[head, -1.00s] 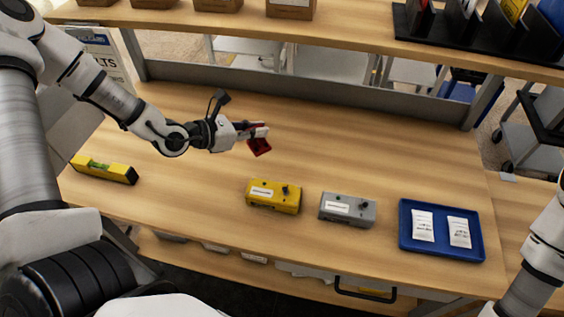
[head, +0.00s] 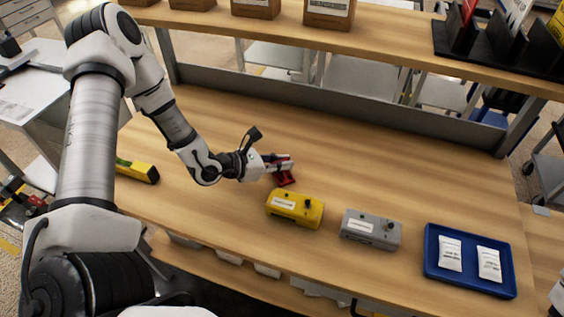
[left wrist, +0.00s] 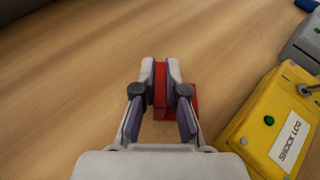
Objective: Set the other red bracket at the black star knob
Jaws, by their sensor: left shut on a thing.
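My left gripper (head: 278,165) is shut on a red bracket (head: 285,179) over the wooden bench, just behind the yellow box (head: 294,209). In the left wrist view the red bracket (left wrist: 160,90) sits between the fingers (left wrist: 160,75), and part of it shows beyond the right finger. I cannot tell whether it touches the bench. I cannot make out a star shape on either.
A blue tray (head: 430,255) with two white packets (head: 489,265) lies at the right. A yellow level (head: 137,170) lies at the left, partly behind my arm. A shelf with brown boxes (head: 330,12) runs along the back. The bench behind the boxes is clear.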

